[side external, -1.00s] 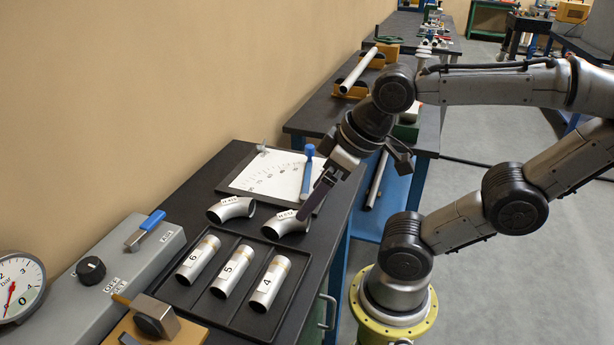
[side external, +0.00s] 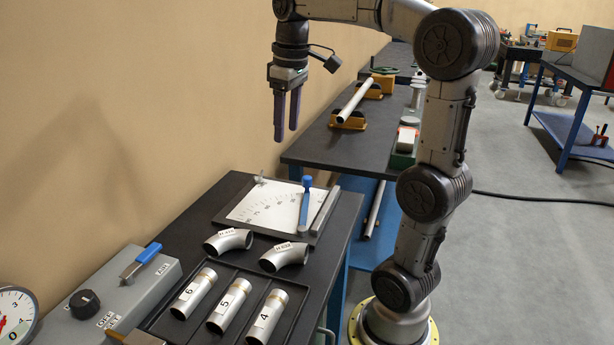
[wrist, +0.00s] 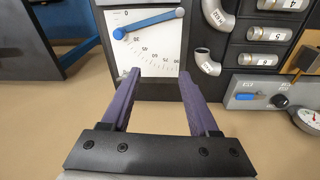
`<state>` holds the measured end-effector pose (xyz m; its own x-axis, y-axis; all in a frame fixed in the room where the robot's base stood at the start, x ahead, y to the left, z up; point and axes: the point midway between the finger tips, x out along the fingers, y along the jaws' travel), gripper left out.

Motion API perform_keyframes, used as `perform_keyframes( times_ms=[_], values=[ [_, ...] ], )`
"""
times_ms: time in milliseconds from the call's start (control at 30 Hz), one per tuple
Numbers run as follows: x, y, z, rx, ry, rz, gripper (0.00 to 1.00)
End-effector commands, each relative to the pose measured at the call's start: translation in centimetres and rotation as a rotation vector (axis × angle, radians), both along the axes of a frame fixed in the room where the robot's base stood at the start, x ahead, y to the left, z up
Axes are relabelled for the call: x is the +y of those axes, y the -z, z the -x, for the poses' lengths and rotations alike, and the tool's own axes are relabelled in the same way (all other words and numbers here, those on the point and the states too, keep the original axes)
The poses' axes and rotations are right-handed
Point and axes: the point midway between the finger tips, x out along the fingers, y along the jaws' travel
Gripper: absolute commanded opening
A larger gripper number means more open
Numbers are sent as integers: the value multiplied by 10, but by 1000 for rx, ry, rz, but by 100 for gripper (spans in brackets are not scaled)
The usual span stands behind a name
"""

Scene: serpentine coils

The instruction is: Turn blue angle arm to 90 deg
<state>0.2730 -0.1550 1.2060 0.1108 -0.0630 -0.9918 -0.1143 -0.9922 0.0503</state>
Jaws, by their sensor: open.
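The blue angle arm (side external: 305,203) lies on a white protractor plate (side external: 258,205) on the black bench, with a blue knob at its far end. In the wrist view the blue arm (wrist: 149,24) runs from a pivot at the plate's upper right to its knob at the left, near the low end of the printed scale. My gripper (side external: 286,140) is open and empty, pointing down, high above the bench and to the left of the arm in the side view. Its two purple fingers (wrist: 155,75) are spread apart in the wrist view and touch nothing.
A grey bar (side external: 326,211) lies along the plate's right edge. Two pipe elbows (side external: 228,241) and a black tray (side external: 252,286) with numbered tubes sit nearer the camera. A grey control box (side external: 120,291) with a blue lever and a gauge (side external: 15,315) stand at the left.

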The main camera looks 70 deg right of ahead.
Motion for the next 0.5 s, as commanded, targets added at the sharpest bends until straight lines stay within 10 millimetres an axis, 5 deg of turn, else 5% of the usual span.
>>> perform_keyframes(
  times_ms=[33,200,333,500],
  values=[
    [-26,5,-6,25,51,-14,61],
    [-88,25,-8,73,188,-51,61],
    [-108,41,1,104,244,-77,61],
    [-111,49,4,105,256,-78,61]
  ],
)
